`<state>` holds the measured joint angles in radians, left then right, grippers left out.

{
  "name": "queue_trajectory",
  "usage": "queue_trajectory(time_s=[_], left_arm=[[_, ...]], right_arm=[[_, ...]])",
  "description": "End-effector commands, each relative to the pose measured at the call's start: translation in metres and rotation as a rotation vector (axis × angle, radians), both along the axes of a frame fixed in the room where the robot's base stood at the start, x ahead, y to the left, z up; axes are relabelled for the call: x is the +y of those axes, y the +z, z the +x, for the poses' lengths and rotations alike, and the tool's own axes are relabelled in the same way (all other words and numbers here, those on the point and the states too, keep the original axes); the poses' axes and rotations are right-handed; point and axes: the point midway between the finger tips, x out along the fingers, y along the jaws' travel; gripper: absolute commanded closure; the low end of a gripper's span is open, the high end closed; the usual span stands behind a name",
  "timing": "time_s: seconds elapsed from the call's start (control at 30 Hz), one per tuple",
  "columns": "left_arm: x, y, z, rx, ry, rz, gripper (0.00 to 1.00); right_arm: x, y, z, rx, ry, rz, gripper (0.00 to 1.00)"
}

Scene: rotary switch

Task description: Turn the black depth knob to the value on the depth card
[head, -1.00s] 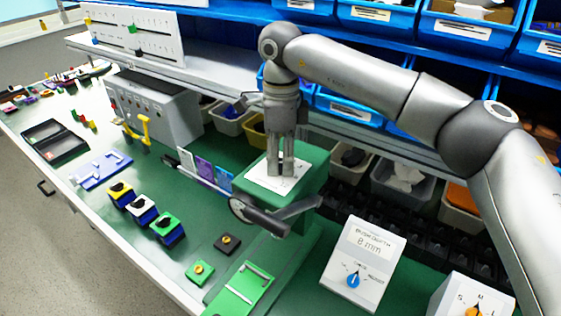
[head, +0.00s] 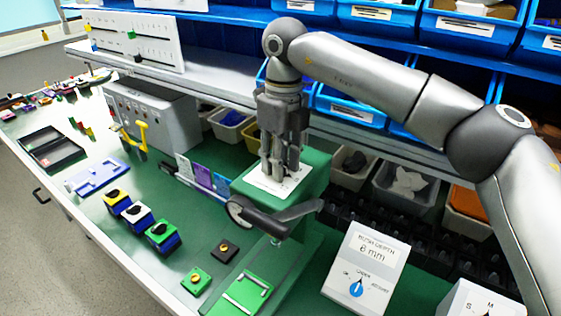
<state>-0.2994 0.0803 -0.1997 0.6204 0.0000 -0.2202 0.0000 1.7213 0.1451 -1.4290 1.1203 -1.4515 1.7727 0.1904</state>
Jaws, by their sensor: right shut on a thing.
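My right gripper (head: 279,178) points down over the white dial plate (head: 258,184) on top of the green machine head (head: 318,172). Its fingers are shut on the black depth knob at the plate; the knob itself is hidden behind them. The depth card (head: 375,247) is on the front of a white box at the lower right. It reads "BUSH DEPTH" and a value in mm; the digit looks like 8 or 6, too small to be sure. The plate's marks cannot be read. My left gripper is not in view.
A blue selector knob (head: 356,288) sits below the card. A wheel with a black lever (head: 275,220) sticks out in front of the machine. Several colored switch boxes (head: 162,236) stand at left. A shelf edge and blue bins (head: 355,100) are behind my arm.

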Motion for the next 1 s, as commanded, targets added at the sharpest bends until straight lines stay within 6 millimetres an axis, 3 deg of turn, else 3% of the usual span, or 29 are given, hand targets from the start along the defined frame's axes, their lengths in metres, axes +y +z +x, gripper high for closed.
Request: queue_trajectory(time_s=[0.57,0.6,0.73,1.0], left_arm=[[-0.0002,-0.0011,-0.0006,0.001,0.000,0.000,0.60],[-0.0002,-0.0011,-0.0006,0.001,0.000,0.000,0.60],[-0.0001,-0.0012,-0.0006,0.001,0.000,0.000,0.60],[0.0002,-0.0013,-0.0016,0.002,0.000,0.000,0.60]], right_arm=[[-0.0002,0.0016,0.0008,-0.003,-0.030,0.002,0.93],[-0.0002,0.0016,0.0008,-0.003,-0.030,0.002,0.64],[-0.0001,0.0012,0.0005,-0.003,-0.029,0.002,0.47],[0.0000,0.0005,0.0002,-0.001,-0.028,0.001,0.47]])
